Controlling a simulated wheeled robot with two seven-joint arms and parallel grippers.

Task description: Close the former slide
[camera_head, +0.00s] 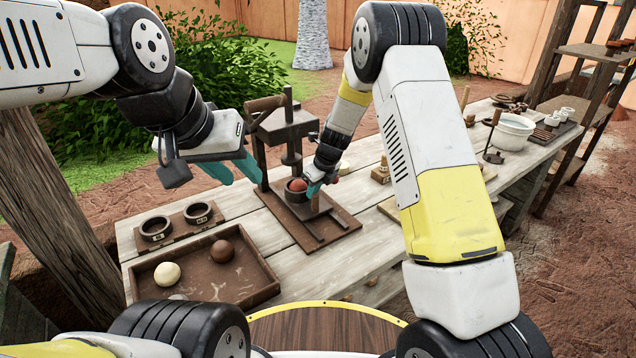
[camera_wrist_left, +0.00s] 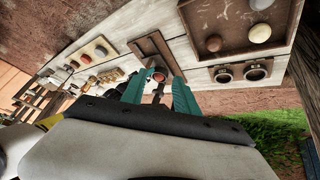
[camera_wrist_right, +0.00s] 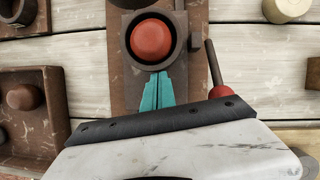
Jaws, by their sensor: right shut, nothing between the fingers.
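The former (camera_head: 288,128) is a dark press frame on a brown base plate on the bench. Its slide carries a round cup (camera_head: 295,193) holding a red-brown clay ball (camera_wrist_right: 151,39), in front of the press column. My right gripper (camera_head: 314,188) is shut and empty; in the right wrist view its teal fingertips (camera_wrist_right: 160,75) are right at the cup's near rim, though I cannot tell if they touch. My left gripper (camera_head: 244,180) is open and empty, left of the former above the bench. It also shows in the left wrist view (camera_wrist_left: 158,82), fingers apart.
A brown tray (camera_head: 262,283) with a pale ball and a brown ball lies at the front left. A holder with two dark rings (camera_head: 177,228) sits behind it. A red-ended lever (camera_wrist_right: 216,75) stands beside the right gripper. A white bowl (camera_head: 512,131) stands far right.

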